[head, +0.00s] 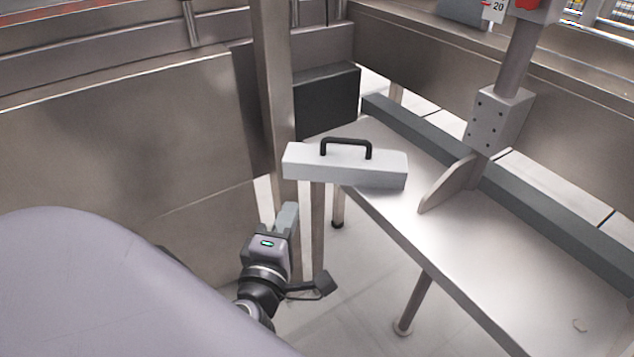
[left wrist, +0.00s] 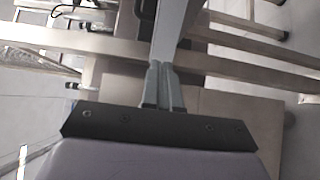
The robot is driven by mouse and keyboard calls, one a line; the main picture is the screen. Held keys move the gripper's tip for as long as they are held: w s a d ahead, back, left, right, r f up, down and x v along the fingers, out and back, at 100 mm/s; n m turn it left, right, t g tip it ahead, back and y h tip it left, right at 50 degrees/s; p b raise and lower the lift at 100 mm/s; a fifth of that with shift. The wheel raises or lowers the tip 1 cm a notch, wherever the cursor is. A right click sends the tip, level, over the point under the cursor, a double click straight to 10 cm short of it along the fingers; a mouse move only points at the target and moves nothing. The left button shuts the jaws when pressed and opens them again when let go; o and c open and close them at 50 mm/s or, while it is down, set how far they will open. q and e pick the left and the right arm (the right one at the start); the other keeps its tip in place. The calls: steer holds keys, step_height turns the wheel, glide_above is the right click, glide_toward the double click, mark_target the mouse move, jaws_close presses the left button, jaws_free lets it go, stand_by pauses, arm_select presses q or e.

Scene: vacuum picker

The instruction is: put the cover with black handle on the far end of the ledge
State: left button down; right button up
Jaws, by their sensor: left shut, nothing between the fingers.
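The cover (head: 300,163), a long light-grey box shape with a black handle (head: 346,142) on top, lies at the far left corner of the steel ledge (head: 480,230) in the head view. Its left part reaches out past the ledge's left edge. My left gripper (head: 288,216) is below and left of the cover, apart from it, with its fingers pointing up. In the left wrist view the fingers (left wrist: 162,86) are together and empty. A grey bar beyond them there may be the cover; I cannot tell for sure. My right gripper is not in view.
A vertical steel post (head: 273,90) stands just left of the cover. A bracket with a thin plate (head: 447,184) rises from the ledge to the right. A dark strip (head: 540,212) runs along the ledge's back. The near part of the ledge is mostly clear.

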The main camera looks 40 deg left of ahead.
mark_target(322, 170)
arm_select(q)
steer(key=x, duration=0.7)
steer(key=shift+w+b, duration=0.3)
steer(key=shift+b, duration=0.05)
steer(key=shift+w+d+b, duration=0.3)
steer(key=shift+w+d, duration=0.15)
steer(key=shift+w, duration=0.45)
steer(key=shift+w+d, duration=0.35)
steer(key=shift+w, duration=0.4)
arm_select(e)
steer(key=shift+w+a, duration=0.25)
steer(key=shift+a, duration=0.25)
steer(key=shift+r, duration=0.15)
